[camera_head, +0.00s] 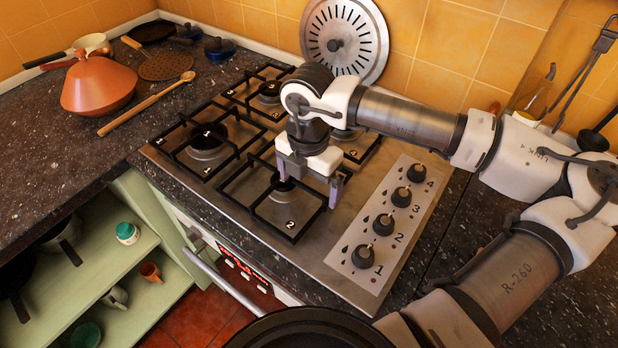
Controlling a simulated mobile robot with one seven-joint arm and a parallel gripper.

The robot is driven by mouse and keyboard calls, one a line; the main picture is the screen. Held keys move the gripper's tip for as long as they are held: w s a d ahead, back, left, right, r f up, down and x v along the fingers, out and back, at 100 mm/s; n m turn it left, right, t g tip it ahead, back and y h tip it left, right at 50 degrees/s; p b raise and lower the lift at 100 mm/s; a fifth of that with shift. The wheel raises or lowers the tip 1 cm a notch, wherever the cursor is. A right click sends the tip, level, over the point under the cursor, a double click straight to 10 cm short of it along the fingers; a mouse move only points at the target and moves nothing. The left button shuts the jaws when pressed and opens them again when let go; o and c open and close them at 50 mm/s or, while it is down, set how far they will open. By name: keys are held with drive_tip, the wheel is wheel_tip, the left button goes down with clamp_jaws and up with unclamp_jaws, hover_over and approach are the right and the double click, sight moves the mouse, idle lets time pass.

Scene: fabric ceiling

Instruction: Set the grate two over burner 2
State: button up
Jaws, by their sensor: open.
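The black square grate two (256,204) lies on the front right part of the steel hob, around burner 2 (283,184). The printed number 2 (290,224) shows through its bars. The grate looks roughly flat, but I cannot tell whether all its feet sit on the hob. My gripper (308,190) is open and points down over the back right part of this grate. One finger is near the burner cap and the other is near the grate's right corner. My gripper hides the grate's back corner, and I cannot tell whether the fingers touch it.
Grate one (183,150) sits to the left, and another grate (243,97) sits behind. Part of the fourth grate (365,152) shows behind my gripper. The knob panel (388,225) is to the right. A round perforated lid (345,35) leans on the tiled wall.

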wheel_tip(320, 180, up, 12)
drive_tip(key=b, duration=0.2)
drive_tip(key=shift+r+b, duration=0.25)
drive_tip(key=shift+b, duration=0.15)
